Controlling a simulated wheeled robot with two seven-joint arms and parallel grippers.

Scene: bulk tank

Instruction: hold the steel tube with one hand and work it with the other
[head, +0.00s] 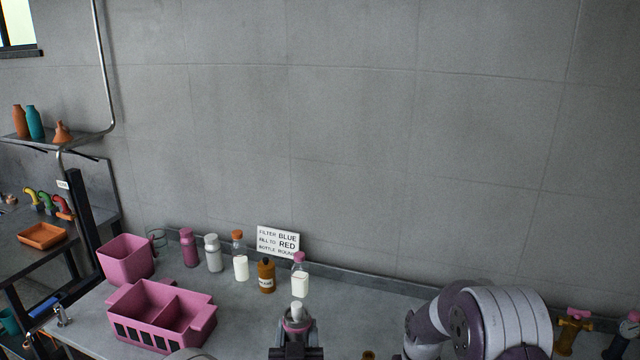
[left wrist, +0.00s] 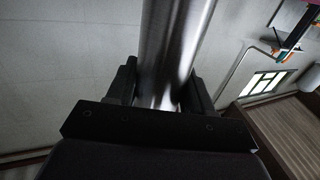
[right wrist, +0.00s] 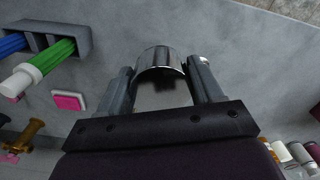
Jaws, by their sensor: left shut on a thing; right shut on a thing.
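The steel tube (left wrist: 175,40) runs up between the fingers of my left gripper (left wrist: 162,85) in the left wrist view. My left gripper is shut on it. In the head view my left gripper (head: 296,350) shows at the bottom middle, with a pale rounded end and a pinkish band above it. My right gripper (right wrist: 163,82) is shut on a shiny round steel piece (right wrist: 160,60) in the right wrist view. I cannot tell whether this piece is the tube's end or a cap on it. In the head view my right gripper is hidden or out of frame.
A pink divided caddy (head: 160,322) and a pink bin (head: 127,258) stand at the left of the grey bench. Several bottles, including a brown one (head: 266,275), line the back by a sign (head: 278,242). A green-handled brush-like tool (right wrist: 42,65) sits in a grey holder (right wrist: 82,36).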

